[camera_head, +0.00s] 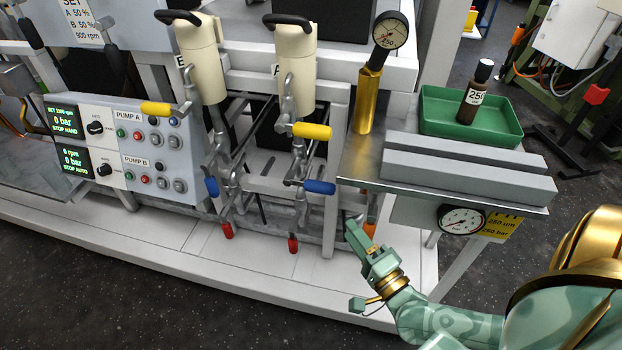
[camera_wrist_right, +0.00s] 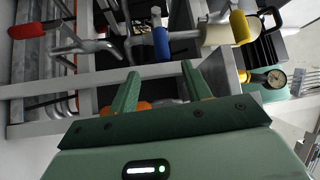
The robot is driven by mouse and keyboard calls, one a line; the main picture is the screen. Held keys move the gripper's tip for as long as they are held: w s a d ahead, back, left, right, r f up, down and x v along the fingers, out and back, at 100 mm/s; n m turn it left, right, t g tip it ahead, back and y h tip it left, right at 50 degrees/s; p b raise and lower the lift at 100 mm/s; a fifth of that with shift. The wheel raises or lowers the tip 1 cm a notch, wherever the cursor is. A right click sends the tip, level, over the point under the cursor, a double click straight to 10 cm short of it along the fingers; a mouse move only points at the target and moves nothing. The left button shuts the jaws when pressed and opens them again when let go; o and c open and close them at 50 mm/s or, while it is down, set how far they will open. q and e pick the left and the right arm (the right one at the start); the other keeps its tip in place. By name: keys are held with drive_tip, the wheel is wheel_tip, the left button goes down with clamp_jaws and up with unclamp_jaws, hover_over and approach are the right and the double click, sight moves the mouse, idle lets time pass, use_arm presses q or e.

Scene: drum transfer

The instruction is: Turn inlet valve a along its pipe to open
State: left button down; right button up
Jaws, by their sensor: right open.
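The pipework under the cream cylinder marked A (camera_head: 296,66) carries a yellow handle (camera_head: 312,131), a blue handle (camera_head: 319,187) and a red handle (camera_head: 293,245). No label shows which is inlet valve a. The yellow and blue handles stick out sideways to the right; the red one hangs down. My right gripper (camera_head: 352,228) is low, right of the blue handle, by the white frame. In the wrist view its two green fingers (camera_wrist_right: 160,84) are apart with nothing clearly between them. Ahead of them are the blue (camera_wrist_right: 160,38), yellow (camera_wrist_right: 240,27) and red (camera_wrist_right: 38,30) handles.
A white frame post (camera_head: 332,215) stands beside the gripper. A metal bench (camera_head: 360,165) with a pressure gauge (camera_head: 462,218) below it overhangs on the right. An orange part (camera_head: 370,230) sits close behind the gripper. Cylinder B's similar pipework (camera_head: 222,165) is on the left.

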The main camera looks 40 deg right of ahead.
sight(315, 183)
drive_tip(key=w+b, duration=0.1)
drive_tip(key=w, duration=0.4)
drive_tip(key=w+r+b, duration=0.1)
drive_tip(key=w, duration=0.4)
drive_tip(key=w+d+r+b, duration=0.1)
drive_tip(key=w, duration=0.3)
drive_tip(key=shift+w+d, duration=0.1)
drive_tip(key=shift+w, duration=0.65)
drive_tip(key=shift+w+r+b, duration=0.15)
drive_tip(key=shift+w+b, duration=0.15)
clamp_jaws()
use_arm(q)
drive_tip(key=shift+g, duration=0.4)
drive_tip(key=s+f, duration=0.2)
drive_tip(key=s, duration=0.1)
drive_tip(key=shift+a+f, duration=0.25)
drive_tip(key=shift+a, duration=0.1)
use_arm(e)
drive_tip(key=shift+s, duration=0.1)
